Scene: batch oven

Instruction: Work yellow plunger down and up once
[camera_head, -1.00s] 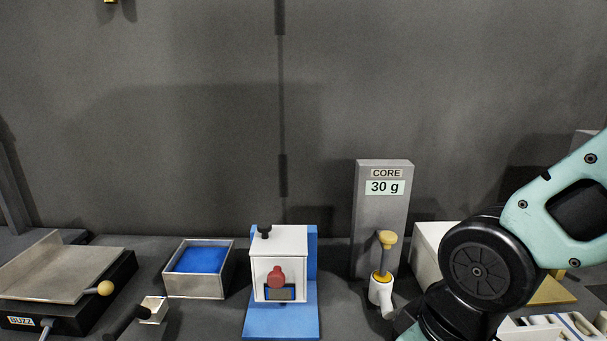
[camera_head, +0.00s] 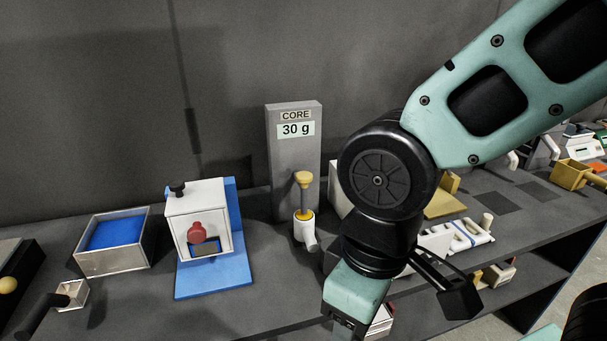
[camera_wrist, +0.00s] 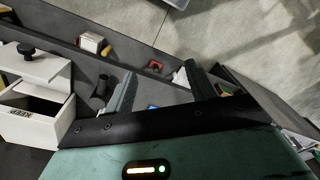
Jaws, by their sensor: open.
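The yellow plunger (camera_head: 304,180) stands raised, its round knob on a stem above a white spout body (camera_head: 304,228) with a yellow collar. It is in front of the grey post (camera_head: 294,170) labelled "CORE 30 g". My arm stands to the right of the plunger, apart from it. In the wrist view my gripper (camera_wrist: 160,70) is open, its two grey fingers spread with nothing held between them. The plunger does not show in the wrist view. In the head view the fingers are hard to make out.
Left of the plunger stand a white box with a red knob (camera_head: 197,233) on a blue base and a tray with blue inside (camera_head: 114,231). A white box (camera_wrist: 36,115) with a black knob shows in the wrist view. A yellow scoop (camera_head: 570,174) lies at far right.

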